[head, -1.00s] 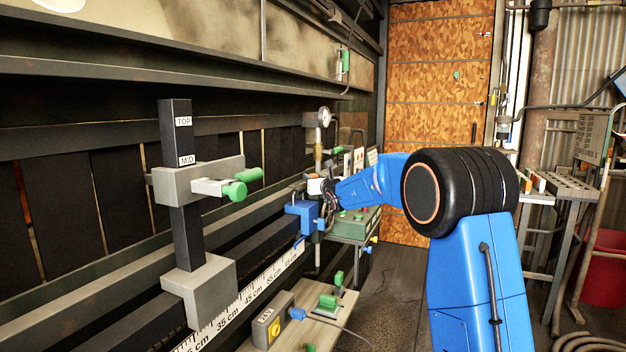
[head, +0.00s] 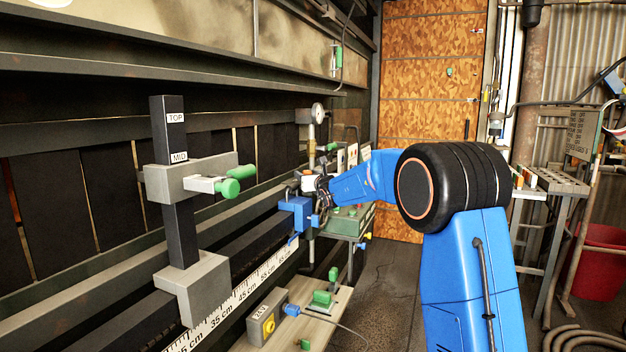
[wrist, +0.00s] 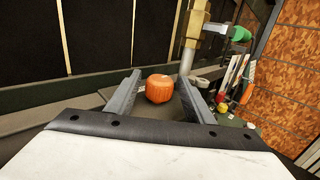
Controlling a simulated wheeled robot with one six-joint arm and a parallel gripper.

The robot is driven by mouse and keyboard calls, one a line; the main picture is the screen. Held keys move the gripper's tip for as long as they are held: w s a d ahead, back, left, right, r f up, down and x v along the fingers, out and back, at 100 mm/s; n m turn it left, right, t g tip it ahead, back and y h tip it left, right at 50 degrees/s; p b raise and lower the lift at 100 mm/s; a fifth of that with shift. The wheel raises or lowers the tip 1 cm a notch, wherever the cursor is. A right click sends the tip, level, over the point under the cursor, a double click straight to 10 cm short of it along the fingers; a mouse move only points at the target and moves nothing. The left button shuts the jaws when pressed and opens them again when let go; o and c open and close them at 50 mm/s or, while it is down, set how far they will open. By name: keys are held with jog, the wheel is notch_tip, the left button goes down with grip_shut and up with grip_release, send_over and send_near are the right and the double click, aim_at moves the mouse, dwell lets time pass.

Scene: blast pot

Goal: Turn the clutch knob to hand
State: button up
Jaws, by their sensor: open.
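An orange ribbed knob (wrist: 159,89) shows in the wrist view on a dark surface; I take it to be the clutch knob. My gripper (wrist: 160,79) is open, its two grey fingers on either side of the knob in the picture, with gaps visible on both sides. I cannot tell how far below the fingertips the knob is. In the head view my gripper (head: 322,190) is beside the blue carriage block (head: 298,210) on the rail; the knob there is too small to make out surely.
A grey post (head: 173,140) marked TOP and MID carries a green-handled clamp (head: 228,186). A scale strip (head: 240,298) runs along the rail. A bench (head: 296,318) with a yellow-buttoned box stands in front. A pressure gauge (head: 318,113) rises behind my gripper. Floor lies clear at centre right.

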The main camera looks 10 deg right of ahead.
jog(key=s+d, duration=0.2)
jog(key=s, duration=1.5)
jog(key=shift+d, duration=0.35)
jog(key=shift+r, duration=0.1)
